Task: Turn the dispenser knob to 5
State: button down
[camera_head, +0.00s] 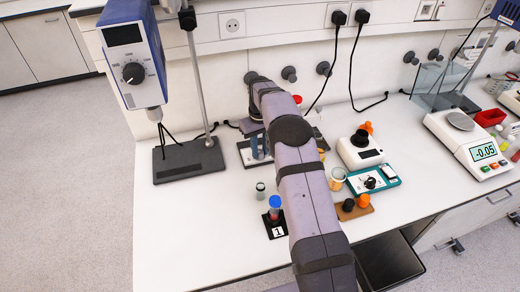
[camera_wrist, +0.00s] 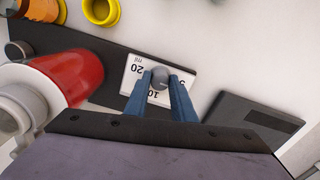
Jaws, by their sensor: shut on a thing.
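The dispenser knob (camera_wrist: 160,77) is a small round grey knob on a white label plate (camera_wrist: 133,84) in the wrist view. The plate shows the marks 20, 10 and 5 and the letters ml, upside down in this view; 5 is at the right. My gripper (camera_wrist: 160,88) has two blue fingers closed on either side of the knob. Which mark the knob points to cannot be told.
A red cylinder (camera_wrist: 70,75) stands close left of my gripper in the wrist view. A dark flat block (camera_wrist: 258,122) lies to the right. In the head view a blue-capped vial (camera_head: 274,203), a teal device (camera_head: 386,184) and a stirrer base (camera_head: 188,160) surround my arm.

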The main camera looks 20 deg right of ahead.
aim_at(260, 152)
jog(key=shift+w+r+n, duration=0.1)
jog(key=shift+n, duration=0.2)
jog(key=c, duration=1.5)
grip_release()
jog(key=shift+r+b, duration=1.1)
jog(key=shift+r, duration=2.55)
